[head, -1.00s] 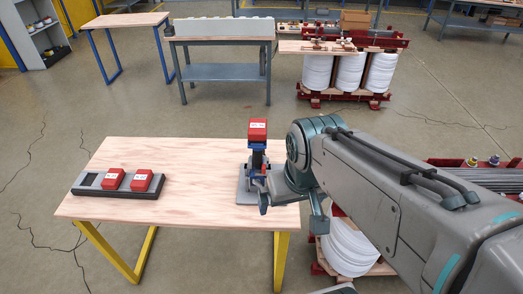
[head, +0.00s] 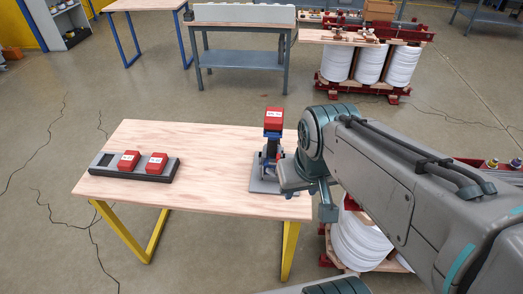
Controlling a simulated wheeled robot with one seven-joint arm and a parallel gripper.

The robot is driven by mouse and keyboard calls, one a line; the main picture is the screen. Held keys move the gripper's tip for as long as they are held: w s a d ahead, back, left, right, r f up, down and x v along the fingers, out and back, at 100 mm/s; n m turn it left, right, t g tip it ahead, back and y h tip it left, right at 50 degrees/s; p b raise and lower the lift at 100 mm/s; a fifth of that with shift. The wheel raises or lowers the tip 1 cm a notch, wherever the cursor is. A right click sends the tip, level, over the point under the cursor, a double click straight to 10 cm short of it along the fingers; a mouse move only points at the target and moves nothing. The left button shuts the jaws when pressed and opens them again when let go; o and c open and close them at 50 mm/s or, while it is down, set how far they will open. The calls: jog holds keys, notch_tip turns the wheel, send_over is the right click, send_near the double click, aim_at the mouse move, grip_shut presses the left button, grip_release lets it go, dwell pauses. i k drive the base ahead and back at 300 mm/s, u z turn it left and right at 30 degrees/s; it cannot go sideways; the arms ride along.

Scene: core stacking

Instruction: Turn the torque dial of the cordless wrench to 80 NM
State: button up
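The cordless wrench (head: 271,147) stands upright on a grey base plate (head: 262,184) at the right end of the wooden table. It has a red block with a white label on top and a blue and dark body. My gripper (head: 279,167) is at the wrench's right side, close to its lower body. The fingers are small and partly hidden by my wrist, so I cannot tell whether they touch the wrench or are open. The torque dial and its reading cannot be made out.
A dark tray (head: 104,160) with two red blocks (head: 129,161) and an empty slot lies on the table's left. The wooden table (head: 215,165) is bare between tray and wrench. White coils (head: 362,240) in a red frame stand right of the table, below my arm.

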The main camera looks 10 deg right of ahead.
aim_at(270, 171)
jog(key=u, duration=0.2)
jog(key=i, duration=0.5)
jog(key=z, duration=0.2)
jog(key=k, duration=0.5)
jog(key=u, duration=1.45)
jog(key=k, duration=1.15)
jog(key=z, duration=1.3)
jog(key=i, duration=0.5)
jog(key=z, duration=0.05)
